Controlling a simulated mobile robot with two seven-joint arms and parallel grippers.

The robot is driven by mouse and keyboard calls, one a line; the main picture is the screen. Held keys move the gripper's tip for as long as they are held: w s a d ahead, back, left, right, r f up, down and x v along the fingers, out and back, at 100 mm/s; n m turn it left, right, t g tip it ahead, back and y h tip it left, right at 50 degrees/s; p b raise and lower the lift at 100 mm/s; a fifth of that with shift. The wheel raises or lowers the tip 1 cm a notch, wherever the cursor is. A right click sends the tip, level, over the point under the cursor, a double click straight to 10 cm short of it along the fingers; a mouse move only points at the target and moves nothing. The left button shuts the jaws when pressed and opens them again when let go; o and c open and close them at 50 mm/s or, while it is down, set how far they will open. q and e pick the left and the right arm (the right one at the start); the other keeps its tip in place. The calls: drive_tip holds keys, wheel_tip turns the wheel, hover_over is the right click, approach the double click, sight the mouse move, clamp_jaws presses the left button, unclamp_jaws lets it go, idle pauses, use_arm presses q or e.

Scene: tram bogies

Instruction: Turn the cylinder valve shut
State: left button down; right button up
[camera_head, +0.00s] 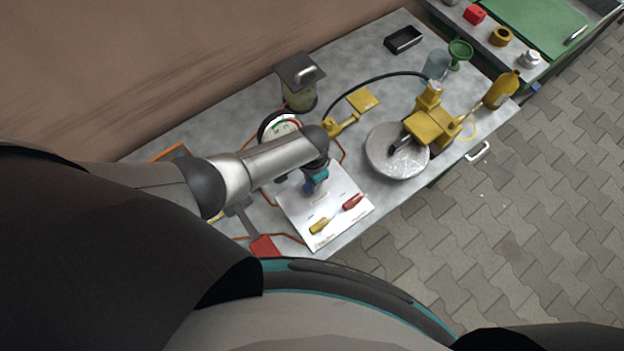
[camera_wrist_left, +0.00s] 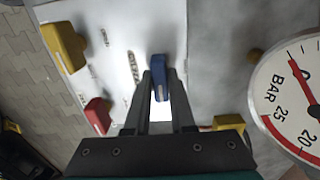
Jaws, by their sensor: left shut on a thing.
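A white valve panel (camera_head: 335,212) lies on the metal bench and carries a yellow lever handle (camera_head: 319,226), a red lever handle (camera_head: 352,202) and a blue lever handle (camera_wrist_left: 157,64). My left gripper (camera_wrist_left: 163,88) is over the panel, its two fingers shut on the blue handle, one finger on each side. The wrist view also shows the yellow handle (camera_wrist_left: 64,47) and red handle (camera_wrist_left: 97,115) to the left. A label beside the blue handle is too small to read surely. In the head view my left gripper (camera_head: 313,186) mostly hides this handle. My right gripper is not in view.
A round pressure gauge (camera_wrist_left: 297,95) stands close by the gripper. Behind are a lantern-like canister (camera_head: 298,88) and a yellow fitting (camera_head: 342,126). A round plate with a yellow device (camera_head: 430,126) stands to the right. Orange hoses run around the panel.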

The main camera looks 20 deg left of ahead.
use_arm(q)
drive_tip(key=c, duration=0.8)
unclamp_jaws()
drive_tip(key=shift+o, duration=0.2)
drive_tip(key=shift+r, duration=0.15)
drive_tip(key=shift+r+p, duration=0.3)
drive_tip(key=shift+r, duration=0.05)
wheel_tip(320, 180, up, 14)
drive_tip(key=p, duration=0.4)
drive_tip(key=shift+r+p, duration=0.15)
drive_tip(key=shift+p, duration=0.15)
